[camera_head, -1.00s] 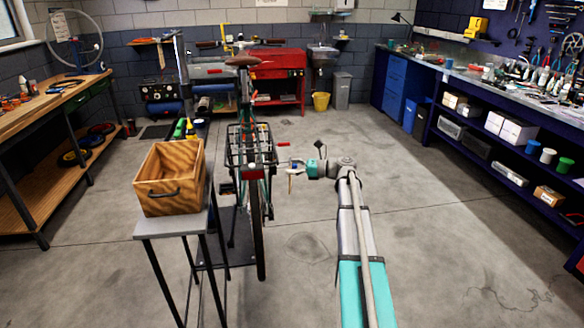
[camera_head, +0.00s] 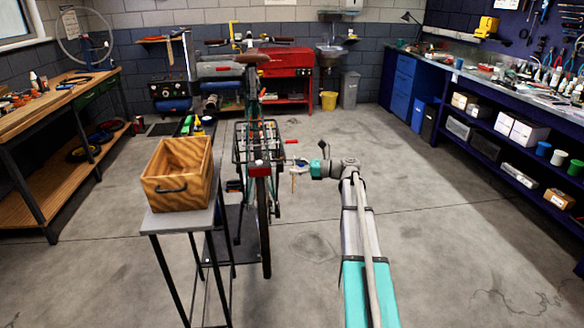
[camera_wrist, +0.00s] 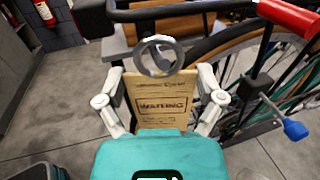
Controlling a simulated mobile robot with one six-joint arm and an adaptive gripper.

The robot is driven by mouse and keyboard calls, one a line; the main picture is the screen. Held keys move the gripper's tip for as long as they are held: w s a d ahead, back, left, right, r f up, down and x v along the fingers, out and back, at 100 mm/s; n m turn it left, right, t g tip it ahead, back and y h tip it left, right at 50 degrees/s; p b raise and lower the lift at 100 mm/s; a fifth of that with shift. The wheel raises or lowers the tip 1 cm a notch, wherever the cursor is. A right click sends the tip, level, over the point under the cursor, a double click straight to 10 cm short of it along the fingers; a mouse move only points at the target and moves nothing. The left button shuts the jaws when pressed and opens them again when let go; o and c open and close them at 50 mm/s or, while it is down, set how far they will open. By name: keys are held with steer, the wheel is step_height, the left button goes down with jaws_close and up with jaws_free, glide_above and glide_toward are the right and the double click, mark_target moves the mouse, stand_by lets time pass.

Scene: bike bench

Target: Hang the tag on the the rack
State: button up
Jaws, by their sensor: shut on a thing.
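My gripper (camera_wrist: 165,82) is shut on a tan tag (camera_wrist: 163,103) marked "WAITING". The tag has a metal ring (camera_wrist: 159,55) at its top, standing clear of the fingers. In the head view the gripper (camera_head: 297,170) is just right of the bicycle's rear end, with the tag (camera_head: 293,182) small at its tip. The black rack (camera_head: 243,150) is over the bicycle's rear wheel. In the wrist view a dark tube (camera_wrist: 185,11), seemingly of the rack, lies beyond the ring. The ring looks apart from it, but the depth gap is hard to judge.
A wooden box (camera_head: 180,174) stands on a narrow grey stand (camera_head: 180,222) left of the bicycle. The floor right of my arm is clear up to the blue bench.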

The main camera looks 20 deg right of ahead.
steer(key=o, duration=0.5)
steer(key=shift+o, duration=0.2)
steer(key=v, duration=1.2)
stand_by(0.6)
